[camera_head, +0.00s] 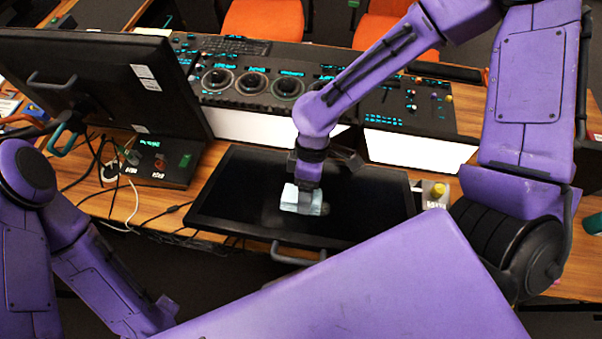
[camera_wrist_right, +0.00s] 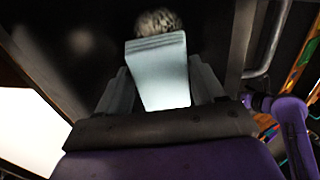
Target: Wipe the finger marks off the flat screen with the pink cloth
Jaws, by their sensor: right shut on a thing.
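The flat screen (camera_head: 365,205) lies dark and face up on the desk, with a handle at its near edge. My right gripper (camera_head: 302,195) reaches down over its middle, shut on a pale blue-white thing (camera_wrist_right: 160,72) that looks like a folded cloth or block. I see no pink cloth. The pale thing is at or just above the screen; contact cannot be told. A round, speckled grey patch (camera_wrist_right: 158,20) shows just beyond it in the right wrist view. Faint smudges (camera_wrist_right: 82,42) show on the dark surface. My left arm is at lower left, its gripper out of view.
A large monitor (camera_head: 110,85) seen from behind stands at the left, with cables (camera_head: 125,200) beside it on the wooden desk. A control panel with trackballs (camera_head: 252,83) lies behind the screen. A yellow knob (camera_head: 438,190) stands at its right. Orange chairs (camera_head: 262,18) are beyond.

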